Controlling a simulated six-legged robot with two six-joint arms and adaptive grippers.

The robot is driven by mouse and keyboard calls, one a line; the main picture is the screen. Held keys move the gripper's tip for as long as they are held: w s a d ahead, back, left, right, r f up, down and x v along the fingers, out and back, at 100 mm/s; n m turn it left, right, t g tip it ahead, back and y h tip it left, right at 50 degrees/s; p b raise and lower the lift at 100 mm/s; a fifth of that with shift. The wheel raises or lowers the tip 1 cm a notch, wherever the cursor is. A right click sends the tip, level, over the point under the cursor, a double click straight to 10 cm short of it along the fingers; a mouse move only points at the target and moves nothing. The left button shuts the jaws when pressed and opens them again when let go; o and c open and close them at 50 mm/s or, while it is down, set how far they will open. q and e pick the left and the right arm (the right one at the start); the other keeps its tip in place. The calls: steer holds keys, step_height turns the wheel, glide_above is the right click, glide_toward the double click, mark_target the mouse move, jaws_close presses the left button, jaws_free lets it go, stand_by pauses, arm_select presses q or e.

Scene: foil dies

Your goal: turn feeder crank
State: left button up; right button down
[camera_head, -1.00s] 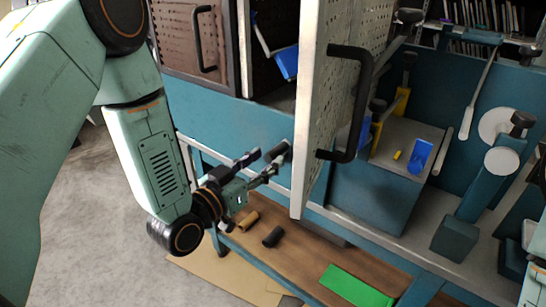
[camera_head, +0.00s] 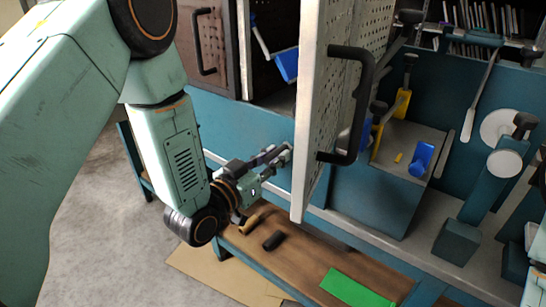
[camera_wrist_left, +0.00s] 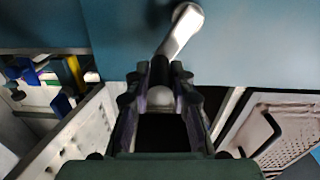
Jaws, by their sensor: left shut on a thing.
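The feeder crank (camera_wrist_left: 180,32) shows in the left wrist view as a pale metal arm on a teal panel, with a rounded pivot end at the top and a dark grip at its lower end. My left gripper (camera_wrist_left: 160,85) is shut around that dark grip; the fingers hide part of it. In the head view my left gripper (camera_head: 280,157) reaches to the teal cabinet front (camera_head: 240,125), just left of the open perforated door's edge. The crank is mostly hidden there by the fingers. My right gripper is not in view.
The open perforated door (camera_head: 312,110) with a black handle (camera_head: 352,105) stands close to the right of my left gripper. Below is a wooden shelf (camera_head: 310,262) with a dark cylinder (camera_head: 273,240) and a green sheet (camera_head: 352,288). A workbench with tools lies to the right.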

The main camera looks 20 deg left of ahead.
arm_select(q)
jaws_close()
steer(key=shift+a, duration=0.1)
stand_by(0.3)
steer(key=shift+w+a+r+n+p, duration=0.1)
steer(key=shift+a+r+n+p, duration=0.1)
steer(key=shift+n+p, duration=0.25)
steer(key=shift+w+a+r+n+p, duration=0.1)
steer(key=shift+a+n+p, duration=0.1)
steer(key=shift+n, duration=0.35)
steer(key=w+a+f+n+b, duration=0.1)
steer(key=a+f+n+b, duration=0.2)
steer(key=n, duration=1)
steer(key=w+a+f+n+b, duration=0.1)
steer(key=a+f+n+b, duration=0.2)
steer(key=n, duration=1.1)
step_height(320, 180, down, 3)
steer(key=shift+a+r+n, duration=0.2)
steer(key=shift+a+n, duration=0.05)
steer(key=shift+n, duration=0.05)
